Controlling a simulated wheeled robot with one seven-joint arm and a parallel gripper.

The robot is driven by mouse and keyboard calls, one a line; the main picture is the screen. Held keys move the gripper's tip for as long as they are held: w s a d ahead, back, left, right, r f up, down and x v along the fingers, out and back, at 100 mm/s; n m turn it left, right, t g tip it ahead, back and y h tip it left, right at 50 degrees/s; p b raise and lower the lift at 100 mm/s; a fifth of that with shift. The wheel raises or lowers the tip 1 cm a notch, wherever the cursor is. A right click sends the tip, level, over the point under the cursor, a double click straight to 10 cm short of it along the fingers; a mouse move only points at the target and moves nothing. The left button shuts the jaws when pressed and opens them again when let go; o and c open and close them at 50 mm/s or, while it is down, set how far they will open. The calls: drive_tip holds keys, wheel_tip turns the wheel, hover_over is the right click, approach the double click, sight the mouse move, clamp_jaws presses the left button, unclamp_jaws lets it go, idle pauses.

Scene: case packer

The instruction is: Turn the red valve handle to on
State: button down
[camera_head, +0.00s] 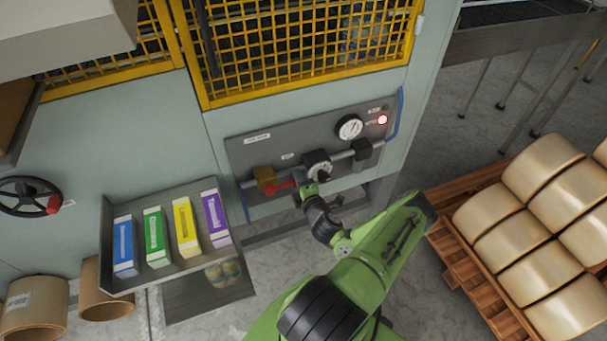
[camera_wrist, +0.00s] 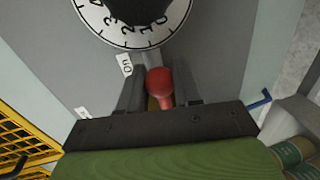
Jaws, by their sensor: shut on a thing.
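The red valve handle (camera_head: 281,187) extends right from a brass valve body (camera_head: 264,178) on the grey panel, roughly along the pipe. In the wrist view its round red end (camera_wrist: 159,84) sits between the two dark fingers of my gripper (camera_wrist: 159,70), which are shut on it. In the head view my gripper (camera_head: 304,190) is at the handle's right end, partly hidden by my wrist. The rest of the handle is hidden there.
A dial (camera_head: 318,164) sits on the pipe close above my gripper; its numbered face (camera_wrist: 140,35) fills the wrist view's top. A tray (camera_head: 107,240) of coloured boxes stands left, a loaded pallet (camera_head: 462,262) right.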

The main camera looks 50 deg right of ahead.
drive_tip(key=shift+f, duration=0.2)
idle(0.3)
drive_tip(key=c, duration=0.8)
unclamp_jaws()
drive_tip(key=shift+r, duration=0.1)
